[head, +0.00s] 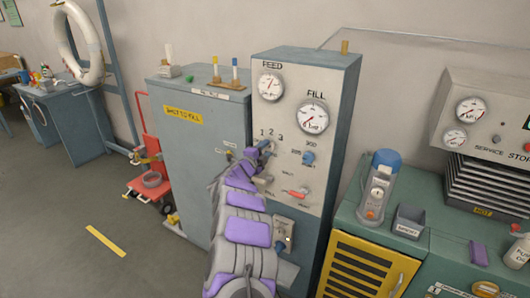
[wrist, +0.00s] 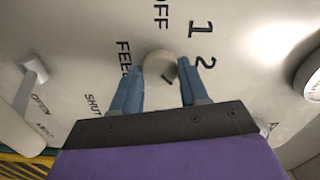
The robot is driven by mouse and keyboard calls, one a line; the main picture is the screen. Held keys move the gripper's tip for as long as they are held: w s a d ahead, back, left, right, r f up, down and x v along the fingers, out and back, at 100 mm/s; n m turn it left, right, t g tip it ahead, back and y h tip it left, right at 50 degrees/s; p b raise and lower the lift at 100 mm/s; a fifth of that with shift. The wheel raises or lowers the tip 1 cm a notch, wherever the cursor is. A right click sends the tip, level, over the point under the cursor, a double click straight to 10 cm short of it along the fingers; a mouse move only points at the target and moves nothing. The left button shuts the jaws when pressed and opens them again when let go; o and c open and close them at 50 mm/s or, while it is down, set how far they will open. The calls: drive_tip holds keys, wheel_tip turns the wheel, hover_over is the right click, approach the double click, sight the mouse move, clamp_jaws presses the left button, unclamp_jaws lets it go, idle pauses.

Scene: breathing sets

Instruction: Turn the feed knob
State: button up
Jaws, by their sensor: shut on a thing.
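The feed knob (wrist: 157,67) is a pale round knob on the grey-white panel. In the wrist view it sits between the two blue fingers of my gripper (wrist: 160,72), with FEED, OFF, 1 and 2 printed around it. A small dark mark shows on its face, pointing roughly down and right. My gripper is shut on the knob. In the head view my gripper (head: 261,147) is at the panel, below the FEED gauge (head: 270,87) and beside the numbers 1, 2, 3. There my fingers and arm hide the knob.
A blue knob (head: 308,158) and a red lever (head: 297,193) are on the same panel, to the right of my arm. A pale lever (wrist: 34,70) shows at the left in the wrist view. A grey-blue cabinet (head: 200,150) stands left, and a green bench (head: 400,235) right.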

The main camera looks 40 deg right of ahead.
drive_tip(key=shift+s+f, duration=0.1)
drive_tip(key=shift+f, duration=0.35)
drive_tip(key=o, duration=0.8)
drive_tip(key=shift+o, duration=1.3)
drive_tip(key=shift+r, duration=0.25)
drive_tip(key=p+v, duration=0.3)
drive_tip(key=v, duration=1.4)
drive_tip(key=shift+a, duration=0.25)
